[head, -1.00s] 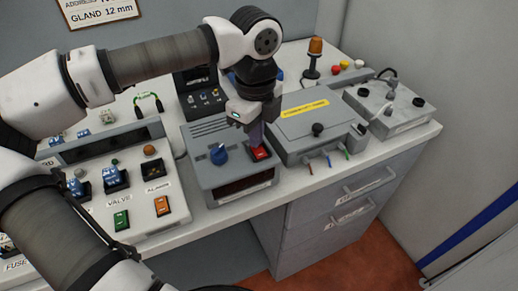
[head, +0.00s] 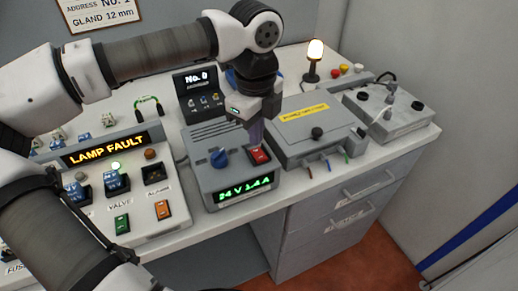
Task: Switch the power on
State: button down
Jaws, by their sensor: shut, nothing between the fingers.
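The grey power supply box (head: 209,176) stands at the bench's front edge in the head view. Its display (head: 246,190) is lit green and reads about "24 V 1.4 A". A red rocker switch (head: 261,155) is on its top right, beside a blue knob (head: 219,158). My gripper (head: 256,143) is shut and empty, pointing down with its tips at the red switch, touching or just above it. The fingers partly hide the switch's far end.
The left panel (head: 140,199) shows "LAMP FAULT" and a lit green lamp. A small screen (head: 197,79) reads "No. 0". A beacon lamp (head: 315,52) glows at the back. A grey lidded box (head: 312,125) stands close to the right of the power supply.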

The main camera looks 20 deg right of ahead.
aim_at(257, 151)
notch_tip(257, 151, up, 4)
jog(key=shift+r+p, duration=0.25)
jog(key=shift+p, duration=0.7)
jog(key=shift+s+f, duration=0.1)
